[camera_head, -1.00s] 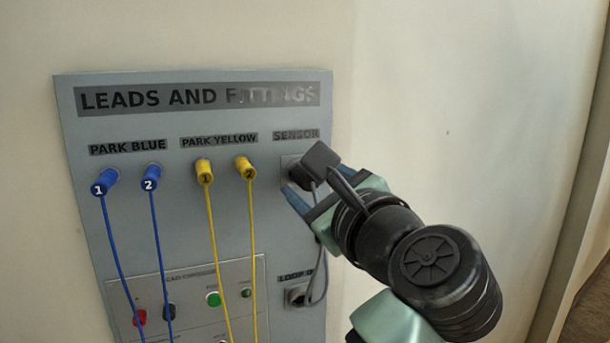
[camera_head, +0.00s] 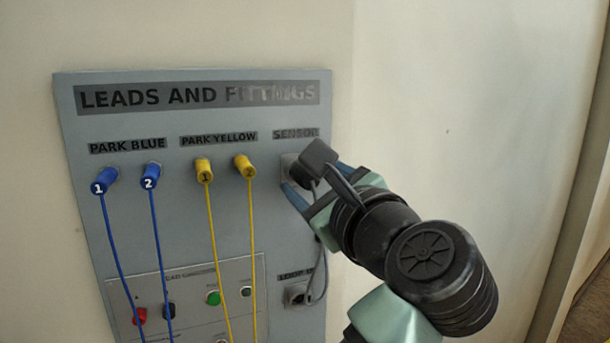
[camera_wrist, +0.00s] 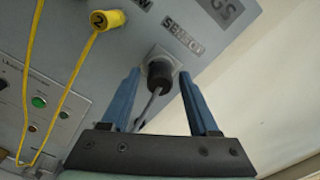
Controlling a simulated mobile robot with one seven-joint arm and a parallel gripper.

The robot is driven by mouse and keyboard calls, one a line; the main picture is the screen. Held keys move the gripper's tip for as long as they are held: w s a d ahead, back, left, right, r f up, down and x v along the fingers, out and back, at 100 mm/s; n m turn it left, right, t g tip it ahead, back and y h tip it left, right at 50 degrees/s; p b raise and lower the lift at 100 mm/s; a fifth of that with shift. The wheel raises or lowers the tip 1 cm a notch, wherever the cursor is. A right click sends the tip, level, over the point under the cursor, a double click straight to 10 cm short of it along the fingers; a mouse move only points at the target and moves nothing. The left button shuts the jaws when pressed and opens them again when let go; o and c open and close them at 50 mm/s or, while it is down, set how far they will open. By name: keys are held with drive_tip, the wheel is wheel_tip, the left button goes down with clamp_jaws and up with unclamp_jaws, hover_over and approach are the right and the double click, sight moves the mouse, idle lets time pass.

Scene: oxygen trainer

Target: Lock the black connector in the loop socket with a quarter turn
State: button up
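The black connector (camera_wrist: 160,76) sits at the socket under the SENSOR label, with a grey cable (camera_wrist: 147,108) hanging from it. In the wrist view it is between the two blue fingers of my gripper (camera_wrist: 159,84), with a gap on each side. My gripper is open. In the head view my gripper (camera_head: 299,190) is close to the panel at the SENSOR socket plate (camera_head: 289,164), and my arm hides the connector there. The loop socket (camera_head: 297,294), labelled LOOP IN, is lower on the panel. The grey cable runs down to it.
The grey panel (camera_head: 219,113) holds two blue plugs (camera_head: 104,181) and two yellow plugs (camera_head: 204,171) with hanging leads, left of my gripper. Below is a small plate with buttons (camera_head: 213,298). The wall to the right is bare.

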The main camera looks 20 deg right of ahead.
clamp_jaws()
drive_tip(key=shift+f+n+b, duration=0.2)
drive_tip(key=shift+n+b, duration=0.4)
drive_tip(key=shift+n, duration=0.3)
drive_tip(key=shift+r+n, duration=0.2)
drive_tip(key=shift+n, duration=0.6)
drive_tip(key=shift+f+n+b, duration=0.15)
drive_tip(key=shift+n+b, duration=0.45)
drive_tip(key=shift+n, duration=1.1)
